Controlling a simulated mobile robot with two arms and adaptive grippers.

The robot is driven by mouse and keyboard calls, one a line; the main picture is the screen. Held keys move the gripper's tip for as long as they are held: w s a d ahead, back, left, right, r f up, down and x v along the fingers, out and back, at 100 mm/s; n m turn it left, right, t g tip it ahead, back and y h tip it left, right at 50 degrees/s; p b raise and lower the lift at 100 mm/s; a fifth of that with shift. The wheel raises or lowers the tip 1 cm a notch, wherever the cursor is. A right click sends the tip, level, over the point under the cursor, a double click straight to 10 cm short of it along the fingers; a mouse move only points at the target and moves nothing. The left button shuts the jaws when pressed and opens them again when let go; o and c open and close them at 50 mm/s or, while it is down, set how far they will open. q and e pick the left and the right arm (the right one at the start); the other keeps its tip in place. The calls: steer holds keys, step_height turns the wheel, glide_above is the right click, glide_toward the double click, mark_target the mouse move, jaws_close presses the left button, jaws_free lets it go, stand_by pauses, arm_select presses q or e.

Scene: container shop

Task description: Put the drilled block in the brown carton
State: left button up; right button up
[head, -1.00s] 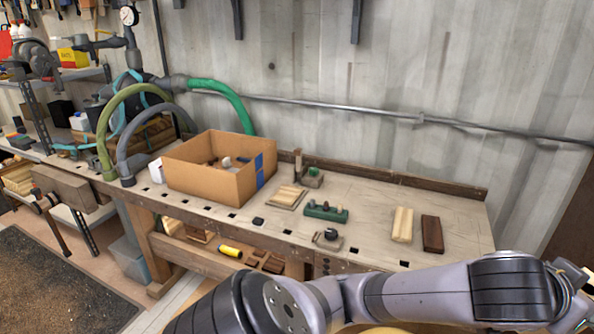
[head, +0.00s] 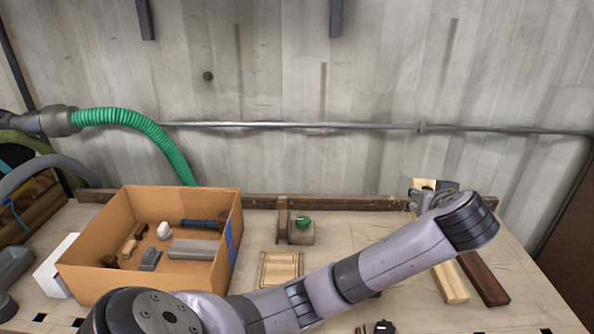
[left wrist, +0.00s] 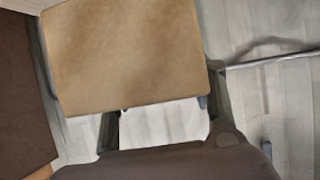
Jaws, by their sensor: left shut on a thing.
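The brown carton (head: 88,283) stands open on the bench at the left in the head view, a blue stripe on its right side. My left gripper (head: 428,194) is raised at the right, beyond my forearm and well away from the carton. It is shut on a light tan block (head: 424,184), mostly hidden by the gripper there. In the left wrist view the tan block (left wrist: 130,55) fills the space between the gripper's fingers (left wrist: 128,75). Its visible face is plain; no drilled holes show. My right gripper is out of view.
The carton holds a grey bar (head: 195,249), a white knob and several small pieces. A slatted wooden piece (head: 279,269) and a block with a green knob (head: 301,229) lie right of it. Pale (head: 451,284) and dark (head: 483,277) boards lie farther right. My arm hides the bench front.

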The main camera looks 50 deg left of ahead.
arm_select(q)
steer(key=shift+w+a+f+n+g+y, duration=0.25)
steer(key=shift+w+f+n+g+y, duration=0.2)
steer(key=shift+n, duration=0.15)
steer(key=shift+w+f+n+g+y, duration=0.2)
steer(key=shift+w+n+g+y, duration=0.05)
steer(key=shift+n+y, duration=0.15)
steer(key=shift+a+f, duration=0.15)
step_height(320, 180, down, 15)
steer(key=shift+a+r, duration=0.1)
steer(key=shift+r, duration=0.05)
step_height(320, 180, down, 5)
steer(key=shift+f, duration=0.1)
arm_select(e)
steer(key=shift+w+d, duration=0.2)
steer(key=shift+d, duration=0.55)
